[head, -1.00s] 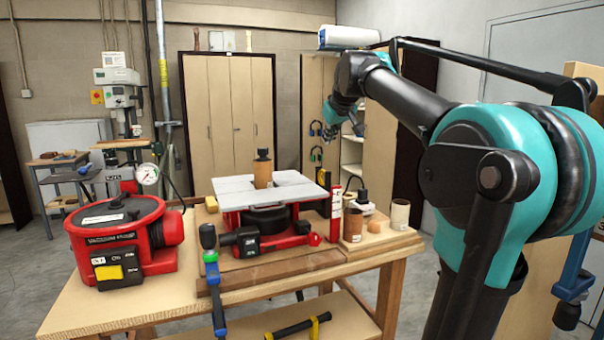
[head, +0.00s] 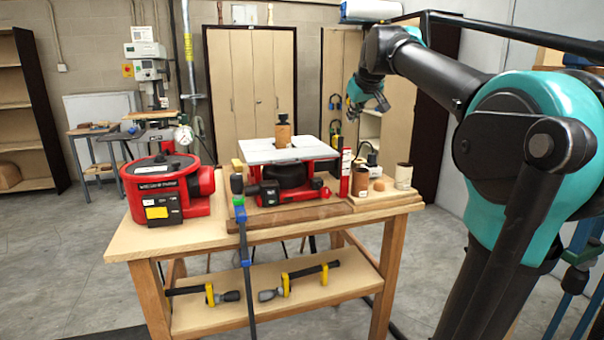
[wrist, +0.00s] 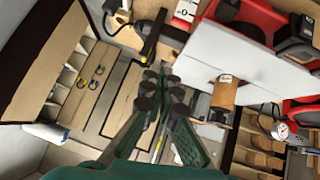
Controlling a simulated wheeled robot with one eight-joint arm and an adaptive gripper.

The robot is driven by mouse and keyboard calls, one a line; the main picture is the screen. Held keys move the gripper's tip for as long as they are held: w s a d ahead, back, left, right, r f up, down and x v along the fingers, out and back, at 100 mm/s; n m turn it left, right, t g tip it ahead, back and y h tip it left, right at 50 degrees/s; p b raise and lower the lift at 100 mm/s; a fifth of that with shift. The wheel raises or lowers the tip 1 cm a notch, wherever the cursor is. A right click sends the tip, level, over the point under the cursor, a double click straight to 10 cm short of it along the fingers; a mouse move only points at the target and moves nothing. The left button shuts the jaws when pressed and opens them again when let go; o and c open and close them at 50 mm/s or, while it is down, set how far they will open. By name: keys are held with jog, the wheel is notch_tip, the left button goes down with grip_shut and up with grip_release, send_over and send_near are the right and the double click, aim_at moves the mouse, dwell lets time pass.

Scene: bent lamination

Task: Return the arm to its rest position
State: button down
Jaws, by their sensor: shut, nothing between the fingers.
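My arm (head: 430,75) reaches from the right side of the head view toward the back of the room, raised above bench height. My gripper (head: 384,108) hangs at its end, to the right of the workbench machine and in front of the cabinets. In the wrist view my gripper (wrist: 160,78) has its dark fingertips close together, with nothing held between them. A wooden cylinder with a dark top (head: 283,133) stands on the machine's pale table, clear of my gripper. The cylinder also shows in the wrist view (wrist: 225,93).
The wooden workbench (head: 225,236) carries a red vacuum unit (head: 165,190), the red machine with a pale table (head: 290,152) and a board with small cylinders (head: 388,196). Clamps (head: 300,277) lie on its lower shelf. Open floor (head: 80,265) lies at left.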

jog(key=s+d+f+m+g, duration=0.1)
jog(key=s+f, duration=0.2)
jog(key=f, duration=0.4)
jog(key=s+f, duration=0.2)
jog(key=f, duration=0.5)
jog(key=s+d+f+m+g, duration=0.1)
jog(key=s+f+g, duration=0.1)
jog(key=s+f, duration=1.2)
jog(key=s+d+f+m+g+h, duration=0.1)
jog(key=s+f+m+g, duration=0.1)
jog(key=s+f, duration=1.2)
notch_tip(320, 180, down, 5)
jog(key=shift+d+f, duration=0.1)
jog(key=shift+d, duration=0.15)
jog(key=shift+s, duration=0.1)
